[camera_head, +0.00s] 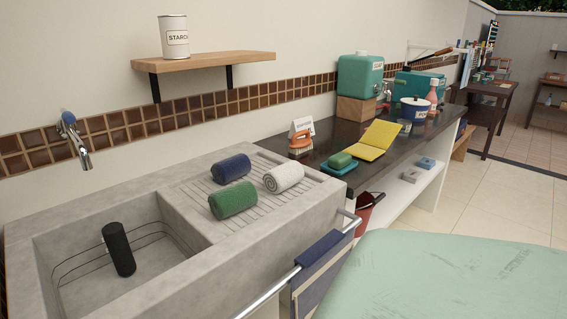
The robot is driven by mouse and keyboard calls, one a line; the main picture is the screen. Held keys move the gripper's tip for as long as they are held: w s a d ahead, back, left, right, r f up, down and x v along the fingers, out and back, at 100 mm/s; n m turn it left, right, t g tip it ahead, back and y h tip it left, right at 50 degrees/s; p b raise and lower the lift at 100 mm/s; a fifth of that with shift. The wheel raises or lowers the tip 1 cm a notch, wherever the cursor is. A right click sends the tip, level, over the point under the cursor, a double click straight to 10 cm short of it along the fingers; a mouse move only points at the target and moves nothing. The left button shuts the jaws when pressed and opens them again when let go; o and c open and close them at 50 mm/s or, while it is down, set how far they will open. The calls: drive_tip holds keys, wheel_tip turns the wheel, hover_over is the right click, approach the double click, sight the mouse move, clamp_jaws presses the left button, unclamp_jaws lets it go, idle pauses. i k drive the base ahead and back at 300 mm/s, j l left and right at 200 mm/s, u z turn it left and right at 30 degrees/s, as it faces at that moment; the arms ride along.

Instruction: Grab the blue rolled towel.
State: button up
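A blue rolled towel (231,169) lies on the ridged drainboard (262,207) of the concrete sink, at its back left. A green rolled towel (233,200) lies in front of it, and a white-grey rolled towel (284,178) lies to its right. The rolls lie close together on their sides. My gripper is not in view.
The sink basin (75,235) to the left holds a black cylinder (118,249). A tap (75,140) is on the wall. A metal rail (270,292) with a dark blue cloth (319,249) runs along the front. A pale green surface (450,280) fills the lower right. A shelf (205,61) hangs above.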

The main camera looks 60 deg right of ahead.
sight(223, 172)
drive_tip(key=k+l+z, duration=0.15)
drive_tip(key=l+z, duration=0.7)
drive_tip(key=k, duration=0.05)
